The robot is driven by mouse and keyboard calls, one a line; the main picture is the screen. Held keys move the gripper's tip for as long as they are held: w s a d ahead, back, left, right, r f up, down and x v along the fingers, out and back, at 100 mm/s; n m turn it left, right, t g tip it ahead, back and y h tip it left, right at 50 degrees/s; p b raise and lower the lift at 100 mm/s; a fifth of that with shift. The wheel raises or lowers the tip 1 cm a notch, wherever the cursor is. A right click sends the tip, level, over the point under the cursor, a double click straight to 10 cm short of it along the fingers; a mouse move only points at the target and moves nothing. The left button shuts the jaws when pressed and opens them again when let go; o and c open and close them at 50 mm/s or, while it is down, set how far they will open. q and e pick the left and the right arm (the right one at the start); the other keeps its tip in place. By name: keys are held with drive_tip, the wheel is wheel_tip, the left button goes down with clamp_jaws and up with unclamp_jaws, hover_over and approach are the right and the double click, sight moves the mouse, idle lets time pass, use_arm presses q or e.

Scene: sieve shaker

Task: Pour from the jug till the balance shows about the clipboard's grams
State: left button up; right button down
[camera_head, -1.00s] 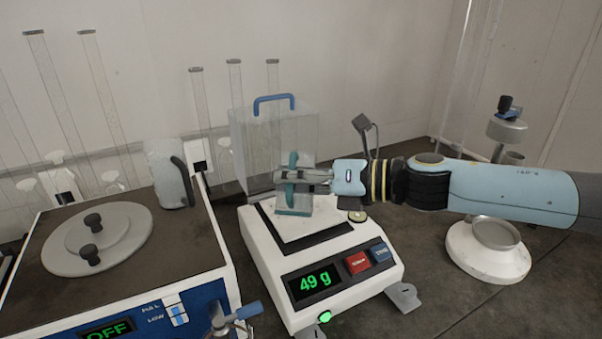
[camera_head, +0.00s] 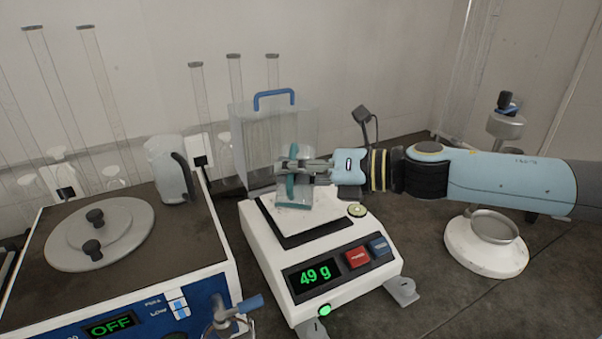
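Another translucent jug (camera_head: 166,169) with a black handle stands at the left. My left gripper and the clipboard are not in view.
A clear case (camera_head: 245,130) with a blue handle stands behind the balance. The shaker (camera_head: 190,238) at left reads OFF. A white round stand with a dish (camera_head: 487,257) is at right, below my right arm. Tall glass tubes (camera_head: 236,85) line the wall.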

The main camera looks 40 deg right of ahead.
drive_tip(key=shift+w+d+r+m+g+p, duration=0.25)
drive_tip(key=shift+d+m+g+p, duration=0.1)
drive_tip(key=shift+m, duration=0.45)
idle(4.0)
drive_tip(key=shift+s+a+f+n+t+b, duration=0.25)
drive_tip(key=shift+a+f+n+b, duration=0.1)
drive_tip(key=shift+f+n+b, duration=0.25)
drive_tip(key=shift+s+a+f+n+t+b, duration=0.2)
drive_tip(key=shift+s+a+f+n+b, duration=0.1)
drive_tip(key=shift+f+n+b, duration=0.25)
drive_tip(key=shift+r, duration=0.3)
drive_tip(key=s+a+f+n+t+b, duration=0.2)
drive_tip(key=s+a+f+n+b, duration=0.1)
drive_tip(key=f+n+b, duration=0.3)
drive_tip(key=shift+s+a+f+n+b, duration=0.2)
drive_tip(key=shift+a+f+n+b, duration=0.2)
drive_tip(key=shift+a+f+n, duration=0.6)
drive_tip(key=shift+d+f+m, duration=0.15)
drive_tip(key=shift+d+m, duration=0.05)
drive_tip(key=shift+m, duration=0.05)
